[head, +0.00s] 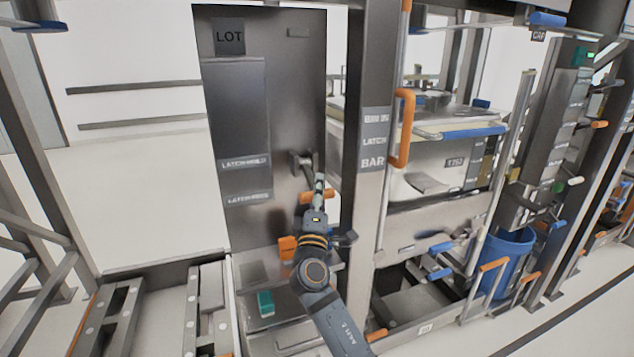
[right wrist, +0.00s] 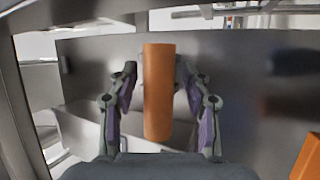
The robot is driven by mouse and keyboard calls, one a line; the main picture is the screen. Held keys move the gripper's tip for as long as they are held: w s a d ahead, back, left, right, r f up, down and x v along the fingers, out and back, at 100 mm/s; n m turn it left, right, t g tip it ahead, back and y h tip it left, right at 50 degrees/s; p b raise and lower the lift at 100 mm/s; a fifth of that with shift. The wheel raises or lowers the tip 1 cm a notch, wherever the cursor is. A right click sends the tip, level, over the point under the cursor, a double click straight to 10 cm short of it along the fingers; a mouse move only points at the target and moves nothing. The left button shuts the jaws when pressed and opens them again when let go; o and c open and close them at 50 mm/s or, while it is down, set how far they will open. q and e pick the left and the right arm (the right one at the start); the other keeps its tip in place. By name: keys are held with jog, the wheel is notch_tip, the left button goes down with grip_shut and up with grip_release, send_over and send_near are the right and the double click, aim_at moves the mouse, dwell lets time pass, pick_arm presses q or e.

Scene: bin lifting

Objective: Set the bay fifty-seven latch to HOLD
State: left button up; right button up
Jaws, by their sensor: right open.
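My right gripper (head: 318,188) is in front of the dark grey panel, beside an orange handle (head: 306,198). In the right wrist view the orange cylindrical handle (right wrist: 158,95) stands between the two fingers of the gripper (right wrist: 157,72), which are open with a gap on each side. A dark lever or bracket (head: 301,160) sits on the panel just above. The panel (head: 290,100) carries two labels (head: 247,162) (head: 249,198) that look like latch markings but are too blurred to read surely. I cannot tell the latch's setting. My left gripper is not in view.
A grey post (head: 372,210) labelled LATCH BAR, with an orange handle (head: 403,128), stands to the right. Beyond it are a grey bin (head: 432,180) and a blue bucket (head: 508,262). An orange block (head: 287,248) and a green block (head: 265,303) are low down.

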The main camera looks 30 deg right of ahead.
jog(key=shift+s+a, duration=0.1)
jog(key=shift+c, duration=1.2)
grip_shut()
